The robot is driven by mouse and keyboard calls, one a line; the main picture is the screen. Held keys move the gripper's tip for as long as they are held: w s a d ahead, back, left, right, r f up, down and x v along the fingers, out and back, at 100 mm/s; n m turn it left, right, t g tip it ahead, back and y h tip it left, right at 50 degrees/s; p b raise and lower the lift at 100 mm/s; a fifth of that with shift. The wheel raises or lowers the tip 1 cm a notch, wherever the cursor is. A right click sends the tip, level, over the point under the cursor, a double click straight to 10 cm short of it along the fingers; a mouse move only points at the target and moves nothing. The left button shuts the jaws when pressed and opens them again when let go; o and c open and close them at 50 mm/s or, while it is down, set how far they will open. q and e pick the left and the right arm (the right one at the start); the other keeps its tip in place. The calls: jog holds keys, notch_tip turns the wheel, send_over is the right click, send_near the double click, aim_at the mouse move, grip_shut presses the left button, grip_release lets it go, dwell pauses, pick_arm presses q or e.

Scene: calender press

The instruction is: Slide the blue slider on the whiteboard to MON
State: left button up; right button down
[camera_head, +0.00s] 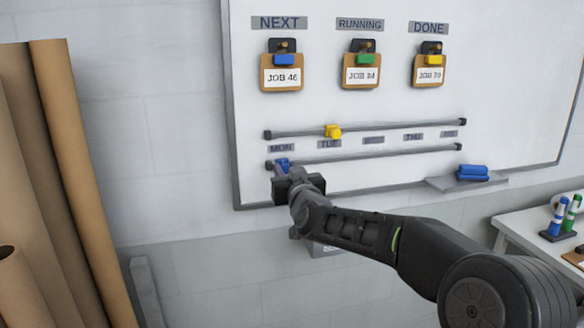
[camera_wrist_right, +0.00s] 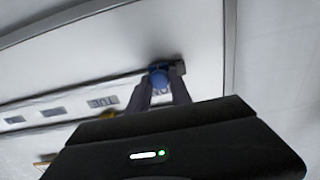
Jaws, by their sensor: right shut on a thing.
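The whiteboard (camera_head: 400,105) hangs on the wall with two horizontal rails. The blue slider (camera_head: 282,163) is at the left end of the lower rail (camera_head: 370,156), just below the MON label (camera_head: 281,148). It also shows in the right wrist view (camera_wrist_right: 159,78), close to the rail's dark end stop (camera_wrist_right: 179,68). My right gripper (camera_head: 281,170) is shut on the blue slider, its two fingers on either side of it. The gripper body hides part of the slider and rail end. The yellow slider (camera_head: 333,131) is on the upper rail, above TUE. My left gripper is not in view.
Three job clipboards hang higher on the board, such as JOB 46 (camera_head: 282,73). A tray with a blue eraser (camera_head: 473,172) is at the lower right. Brown rolls (camera_head: 75,180) stand at the left. A white table (camera_head: 515,222) with markers is at the right.

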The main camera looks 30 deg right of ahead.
jog(key=c, duration=1.2)
grip_release()
jog(key=shift+w+a, duration=0.1)
jog(key=shift+a, duration=0.15)
jog(key=shift+o, duration=0.2)
jog(key=b+v, duration=0.1)
jog(key=v, duration=0.6)
jog(key=shift+s, duration=0.4)
jog(key=shift+a, duration=0.1)
